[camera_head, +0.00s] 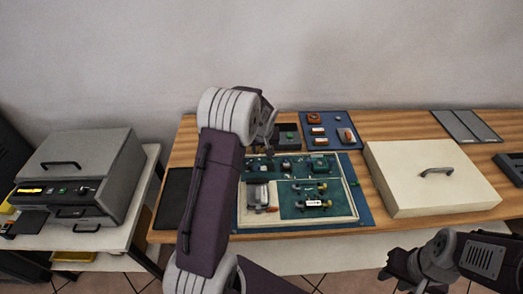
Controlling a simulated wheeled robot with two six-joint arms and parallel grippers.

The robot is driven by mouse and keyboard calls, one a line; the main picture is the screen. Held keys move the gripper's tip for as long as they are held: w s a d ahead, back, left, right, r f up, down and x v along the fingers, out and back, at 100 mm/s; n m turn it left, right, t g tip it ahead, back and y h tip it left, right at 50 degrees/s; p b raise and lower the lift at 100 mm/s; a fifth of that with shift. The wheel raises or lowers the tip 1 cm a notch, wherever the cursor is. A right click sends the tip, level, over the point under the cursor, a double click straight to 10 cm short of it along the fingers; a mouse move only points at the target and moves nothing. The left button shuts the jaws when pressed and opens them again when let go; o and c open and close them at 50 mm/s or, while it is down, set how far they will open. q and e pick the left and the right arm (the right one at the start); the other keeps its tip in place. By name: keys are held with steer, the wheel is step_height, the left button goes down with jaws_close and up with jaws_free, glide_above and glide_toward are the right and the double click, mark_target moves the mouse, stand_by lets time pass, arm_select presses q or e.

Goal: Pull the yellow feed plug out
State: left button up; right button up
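A teal board (245,222) with a pale frame lies on the wooden table, with several small connectors and fittings on its green panels. Small yellowish parts (322,187) show on its right half, but they are too small to tell whether one is the yellow feed plug. My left gripper (270,141) is above the board's back left edge, partly hidden by its own wrist; its fingers are too small and dark to read. My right gripper (393,272) is low at the front right, off the board and in front of the table, its opening unclear.
A blue mat (334,120) with small orange and grey parts lies behind the board, beside a dark box (287,135). A large cream lidded box (430,180) stands to the right. A grey machine (85,165) stands on a side table at left. A dark mat (172,200) lies left of the board.

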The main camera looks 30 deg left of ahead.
arm_select(q)
steer(key=shift+w+a+f, duration=0.1)
steer(key=shift+w+f, duration=0.05)
steer(key=shift+f, duration=0.3)
jaws_close()
stand_by(1.1)
